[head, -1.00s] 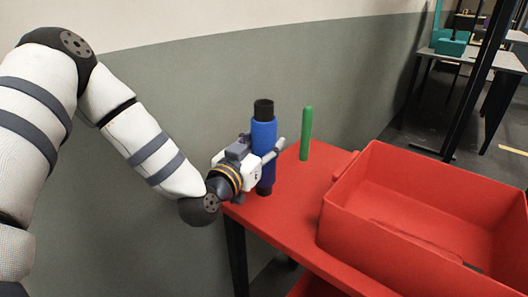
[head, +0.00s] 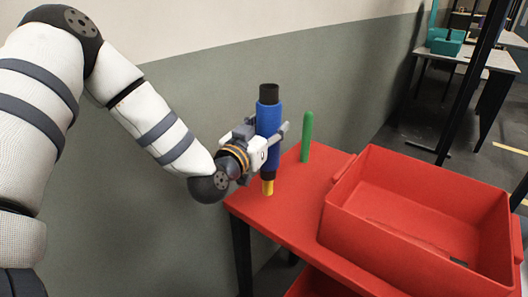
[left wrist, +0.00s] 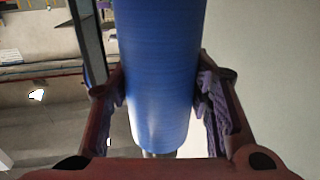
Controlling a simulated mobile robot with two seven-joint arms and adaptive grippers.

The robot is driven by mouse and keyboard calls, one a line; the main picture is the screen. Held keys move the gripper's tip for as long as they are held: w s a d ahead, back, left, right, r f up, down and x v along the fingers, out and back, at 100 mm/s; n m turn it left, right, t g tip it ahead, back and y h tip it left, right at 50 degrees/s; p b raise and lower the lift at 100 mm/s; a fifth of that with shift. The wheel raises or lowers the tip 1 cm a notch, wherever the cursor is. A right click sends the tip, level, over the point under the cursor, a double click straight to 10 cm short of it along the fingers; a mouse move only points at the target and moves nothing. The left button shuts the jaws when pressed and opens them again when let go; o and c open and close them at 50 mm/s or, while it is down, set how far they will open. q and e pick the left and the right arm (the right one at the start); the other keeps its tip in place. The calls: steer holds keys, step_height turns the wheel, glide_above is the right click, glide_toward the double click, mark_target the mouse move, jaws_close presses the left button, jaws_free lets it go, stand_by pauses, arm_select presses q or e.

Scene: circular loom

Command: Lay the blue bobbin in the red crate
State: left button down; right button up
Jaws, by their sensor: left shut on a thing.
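The blue bobbin (head: 268,119), with black ends, is upright in the head view, at the left end of the red table (head: 262,208). My left gripper (head: 268,142) is shut on its middle. In the left wrist view the bobbin (left wrist: 160,75) stands between both fingers. A short yellow peg (head: 268,188) shows under the bobbin's lower black end; I cannot tell whether its top is still inside the bobbin. The red crate (head: 370,235) is on the table to the right; its visible floor looks bare except for a small dark patch. My right gripper is not in view.
A green peg (head: 307,137) stands upright on the table between the bobbin and the crate. A wall runs behind the table. A dark post (head: 470,85) rises behind the crate. Far right, a grey table holds a teal crate (head: 445,41).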

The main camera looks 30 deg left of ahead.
mark_target(262, 112)
arm_select(q)
step_height(262, 112, up, 5)
steer(key=shift+f+p, duration=0.1)
steer(key=shift+p, duration=0.65)
step_height(262, 112, up, 9)
steer(key=shift+r, duration=0.1)
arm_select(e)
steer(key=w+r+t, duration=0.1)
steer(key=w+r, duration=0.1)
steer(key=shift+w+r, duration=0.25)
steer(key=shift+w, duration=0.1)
